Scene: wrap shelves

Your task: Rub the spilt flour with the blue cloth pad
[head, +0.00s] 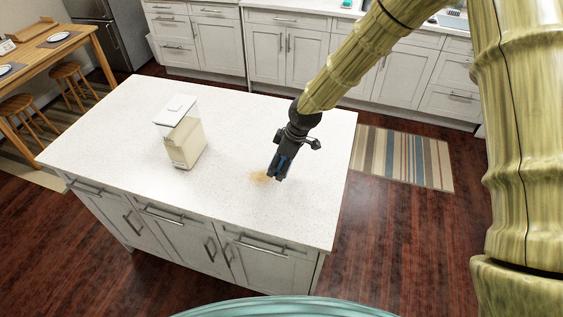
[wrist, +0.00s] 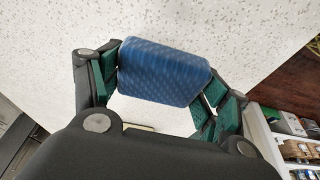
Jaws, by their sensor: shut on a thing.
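The spilt flour (head: 259,177) is a small tan patch on the white island top, near its front right part. My gripper (head: 279,175) is just right of the patch, low over the counter. It is shut on the blue cloth pad (wrist: 165,73), which sits between its green-lined fingers in the wrist view. In the head view only a little of the blue pad (head: 283,163) shows between the dark fingers. I cannot tell whether the pad touches the counter.
A clear container with pale contents (head: 184,142) and a white lid stands on the island (head: 110,125), left of the flour. The counter is otherwise bare. The island's right edge is close to my gripper. A striped rug (head: 402,157) lies on the floor beyond it.

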